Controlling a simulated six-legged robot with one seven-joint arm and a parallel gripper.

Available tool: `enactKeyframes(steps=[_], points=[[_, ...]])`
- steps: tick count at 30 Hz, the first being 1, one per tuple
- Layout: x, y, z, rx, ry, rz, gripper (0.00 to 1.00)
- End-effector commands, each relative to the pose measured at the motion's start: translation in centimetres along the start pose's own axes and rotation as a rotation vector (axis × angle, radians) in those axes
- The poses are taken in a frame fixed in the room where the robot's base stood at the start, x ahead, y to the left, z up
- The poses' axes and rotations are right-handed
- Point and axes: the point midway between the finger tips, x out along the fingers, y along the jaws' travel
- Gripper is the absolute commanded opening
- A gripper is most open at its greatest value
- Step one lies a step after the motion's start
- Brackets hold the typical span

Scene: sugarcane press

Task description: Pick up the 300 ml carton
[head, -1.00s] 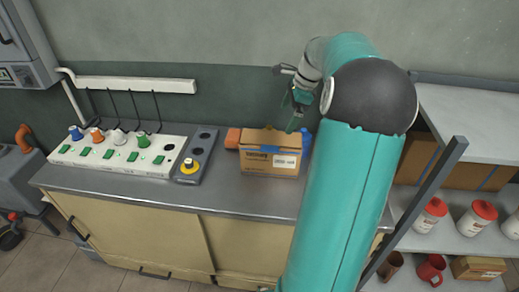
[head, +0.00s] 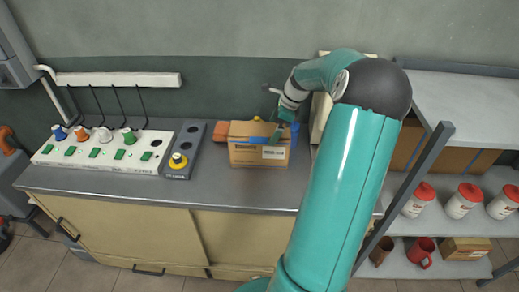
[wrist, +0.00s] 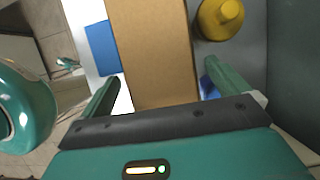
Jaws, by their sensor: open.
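A brown cardboard carton (head: 258,154) with a white label stands on the grey counter, against the back wall side; its print is too small to read. In the wrist view the carton's brown face (wrist: 155,50) with a white and blue strip along its left side lies between my two fingers. My gripper (head: 279,130) is open and reaches down at the carton's right rear part in the head view. In the wrist view my gripper (wrist: 165,85) has one finger on either side of the carton. I cannot tell whether either finger touches it.
An orange thing (head: 220,131) is left of the carton. A yellow capped thing (wrist: 220,18) sits close beside it in the wrist view. A blue thing (head: 294,132) is at its right. A white control panel (head: 103,151) stands further left. Shelves (head: 455,215) with red-lidded jars are at right.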

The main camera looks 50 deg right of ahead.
Motion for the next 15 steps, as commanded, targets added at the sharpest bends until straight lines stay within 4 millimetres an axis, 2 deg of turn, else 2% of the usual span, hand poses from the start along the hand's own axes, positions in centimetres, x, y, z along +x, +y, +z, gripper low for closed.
enactKeyframes(steps=[3,6,14,15], points=[[2.0,0.1,-0.1,0.002,-0.002,0.003,1.0],[3.1,0.0,0.0,0.002,-0.001,0.001,1.0],[3.4,0.0,0.0,0.002,0.0,0.0,1.0],[3.4,0.0,0.0,0.002,0.0,0.0,0.94]])
